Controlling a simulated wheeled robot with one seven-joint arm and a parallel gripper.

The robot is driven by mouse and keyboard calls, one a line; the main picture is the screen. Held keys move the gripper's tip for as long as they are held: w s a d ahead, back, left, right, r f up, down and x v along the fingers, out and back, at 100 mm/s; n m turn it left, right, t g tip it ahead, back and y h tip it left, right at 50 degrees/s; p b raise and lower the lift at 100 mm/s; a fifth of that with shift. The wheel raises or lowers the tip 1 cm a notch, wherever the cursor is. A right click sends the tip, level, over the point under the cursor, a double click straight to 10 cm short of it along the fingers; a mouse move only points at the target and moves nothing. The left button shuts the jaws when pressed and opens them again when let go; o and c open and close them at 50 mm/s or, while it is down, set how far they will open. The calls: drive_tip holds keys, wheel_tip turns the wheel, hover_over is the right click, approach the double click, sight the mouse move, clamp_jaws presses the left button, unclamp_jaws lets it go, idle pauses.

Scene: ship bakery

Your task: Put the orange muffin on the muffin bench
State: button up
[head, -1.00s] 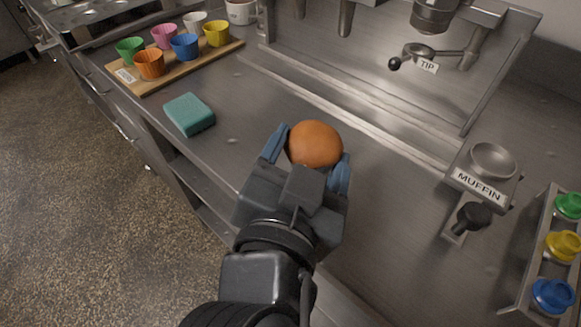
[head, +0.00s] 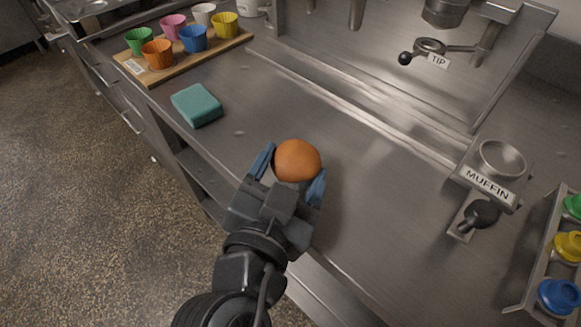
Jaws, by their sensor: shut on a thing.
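My gripper (head: 290,177) has its blue fingers shut on the orange muffin (head: 298,159), one on each side. The muffin bench (head: 484,186) is at the right, a small metal stand labelled MUFFIN with an empty round cup (head: 502,159) on top and a black knob (head: 482,213) in front. My gripper is well to the left of it.
A wooden board (head: 165,73) with several coloured cups is at the upper left. A teal sponge (head: 197,105) lies near the counter's front edge. A rack (head: 535,275) with coloured-lid bottles stands at the far right. A lever labelled TIP (head: 438,61) is at the back. The counter (head: 390,190) between muffin and bench is clear.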

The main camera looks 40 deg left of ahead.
drive_tip(key=o, duration=0.8)
drive_tip(key=b+v, duration=0.1)
drive_tip(key=v, duration=1.1)
drive_tip(key=shift+r, duration=0.1)
